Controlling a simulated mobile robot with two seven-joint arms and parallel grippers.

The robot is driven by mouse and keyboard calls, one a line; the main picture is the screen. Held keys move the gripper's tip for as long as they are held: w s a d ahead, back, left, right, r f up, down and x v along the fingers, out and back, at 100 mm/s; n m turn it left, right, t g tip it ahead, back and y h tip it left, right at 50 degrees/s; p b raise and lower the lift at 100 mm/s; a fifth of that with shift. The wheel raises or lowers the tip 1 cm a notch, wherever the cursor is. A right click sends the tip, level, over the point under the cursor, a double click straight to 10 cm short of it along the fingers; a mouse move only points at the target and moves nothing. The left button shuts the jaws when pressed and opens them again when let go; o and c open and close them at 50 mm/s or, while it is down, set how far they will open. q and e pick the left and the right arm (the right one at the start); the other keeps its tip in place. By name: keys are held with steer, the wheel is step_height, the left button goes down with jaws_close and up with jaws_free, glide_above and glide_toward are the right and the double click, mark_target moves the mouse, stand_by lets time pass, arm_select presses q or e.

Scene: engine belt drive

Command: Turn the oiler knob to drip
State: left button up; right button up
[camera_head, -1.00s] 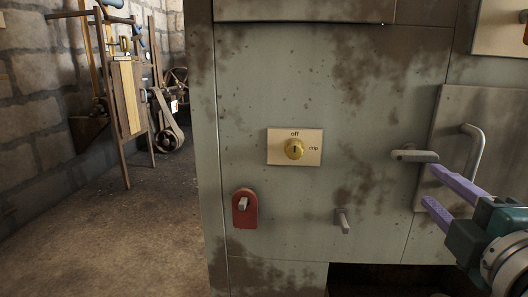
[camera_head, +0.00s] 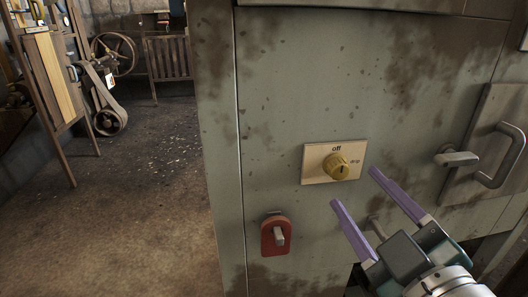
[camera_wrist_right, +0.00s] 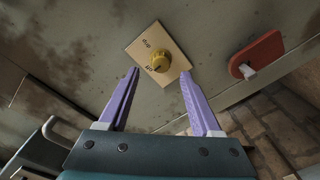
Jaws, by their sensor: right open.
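The yellow oiler knob (camera_head: 337,167) sits on a cream plate (camera_head: 314,174) on the grey-green panel, and its dark mark seems to point towards "off". The plate reads "off" above the knob and "drip" to its right. My right gripper (camera_head: 354,187), with purple fingers, is open and empty just below and to the right of the knob, apart from it. In the right wrist view, the knob (camera_wrist_right: 160,62) shows just beyond and between the fingertips (camera_wrist_right: 160,72). My left gripper is not in view.
A red plate with a grey switch (camera_head: 276,236) is below and left of the knob. A grey latch handle (camera_head: 456,158) and a door with a bar handle (camera_head: 503,157) are to the right. Open floor (camera_head: 150,190) lies left of the panel, with belt machinery behind.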

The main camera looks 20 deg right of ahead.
mark_target(341, 173)
steer(key=shift+w+d+b, duration=0.15)
steer(key=shift+w+d, duration=0.05)
steer(key=shift+w, duration=0.95)
steer(key=shift+w+d+b, duration=0.15)
steer(key=shift+w+d, duration=0.05)
steer(key=shift+w, duration=0.95)
jaws_close()
